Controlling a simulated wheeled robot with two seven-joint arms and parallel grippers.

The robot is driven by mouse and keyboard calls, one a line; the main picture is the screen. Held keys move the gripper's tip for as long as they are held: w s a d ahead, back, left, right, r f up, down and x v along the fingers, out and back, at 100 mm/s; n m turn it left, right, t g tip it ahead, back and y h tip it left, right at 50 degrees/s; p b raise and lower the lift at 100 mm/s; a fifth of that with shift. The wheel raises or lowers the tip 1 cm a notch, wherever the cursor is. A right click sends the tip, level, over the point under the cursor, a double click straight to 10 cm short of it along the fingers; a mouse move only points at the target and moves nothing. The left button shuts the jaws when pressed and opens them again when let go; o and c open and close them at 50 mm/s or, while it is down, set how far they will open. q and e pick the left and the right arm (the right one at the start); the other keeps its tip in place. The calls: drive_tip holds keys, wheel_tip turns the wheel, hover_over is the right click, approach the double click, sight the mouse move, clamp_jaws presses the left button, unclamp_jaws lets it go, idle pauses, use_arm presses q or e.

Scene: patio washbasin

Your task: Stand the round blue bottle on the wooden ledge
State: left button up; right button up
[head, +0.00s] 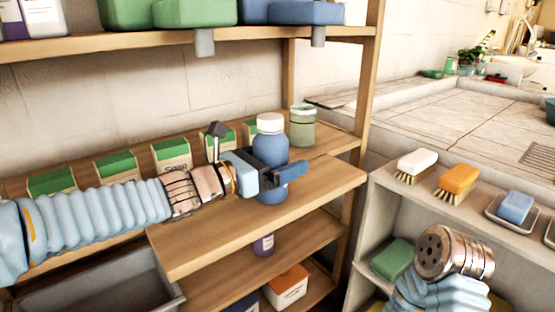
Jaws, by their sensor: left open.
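The round blue bottle (271,146) with a white cap stands upright on the wooden ledge (215,243), near its front right part. My left gripper (271,174) reaches in from the left at the bottle's mid height. Its jaws are open, with the bottle between them. One dark blue finger crosses in front of the bottle and hides part of its body. I cannot tell whether a finger touches it. My right gripper is not in view; only part of that arm shows at lower right.
Several green-topped boxes (171,153) line the back of the shelf, and a green jar (302,126) stands behind the bottle. An upper shelf (150,42) overhangs. A wooden post (371,75) rises at the right. Brushes (457,181) lie on the white unit beyond it.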

use_arm(q)
drive_tip(key=v, duration=1.2)
drive_tip(key=shift+r, duration=0.1)
